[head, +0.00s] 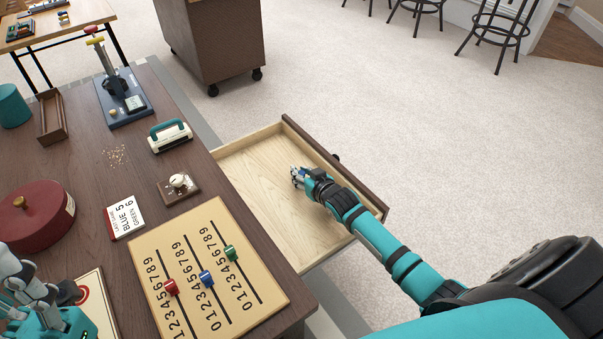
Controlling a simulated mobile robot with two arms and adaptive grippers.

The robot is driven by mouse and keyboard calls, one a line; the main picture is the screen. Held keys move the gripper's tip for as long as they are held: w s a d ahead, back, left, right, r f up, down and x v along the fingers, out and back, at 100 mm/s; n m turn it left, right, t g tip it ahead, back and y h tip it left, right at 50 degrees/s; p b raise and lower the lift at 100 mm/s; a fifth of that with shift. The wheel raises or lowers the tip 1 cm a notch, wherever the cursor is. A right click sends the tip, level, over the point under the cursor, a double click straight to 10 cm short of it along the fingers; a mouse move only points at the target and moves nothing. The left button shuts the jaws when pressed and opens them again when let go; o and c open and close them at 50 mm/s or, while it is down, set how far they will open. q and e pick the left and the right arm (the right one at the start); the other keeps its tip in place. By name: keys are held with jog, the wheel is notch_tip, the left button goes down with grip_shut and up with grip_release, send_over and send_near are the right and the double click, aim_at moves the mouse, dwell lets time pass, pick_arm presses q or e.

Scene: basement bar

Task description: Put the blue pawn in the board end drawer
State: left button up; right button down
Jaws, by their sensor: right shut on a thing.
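The open drawer (250,165), pale wood inside with a dark front, sticks out from the right side of the dark table. My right gripper (296,176) is inside or just over the drawer, near its middle. It is shut on a small blue thing, which looks like the blue pawn (294,170); the fingers hide most of it. I cannot tell whether it touches the drawer floor. The rest of the drawer looks empty. My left gripper (62,292) is at the lower left over the table, partly cut off; its jaws are unclear.
The table holds a number board (190,240) with red, blue and green sliders, a card sign (124,218), a small bell-like knob (178,182), a teal-handled tool (170,137) and a red round box (35,215). A brown cabinet (210,40) stands beyond; carpet right of the drawer is clear.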

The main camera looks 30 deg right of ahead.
jog(key=shift+f, duration=0.15)
jog(key=c, duration=1.2)
grip_release()
jog(key=shift+c, duration=0.2)
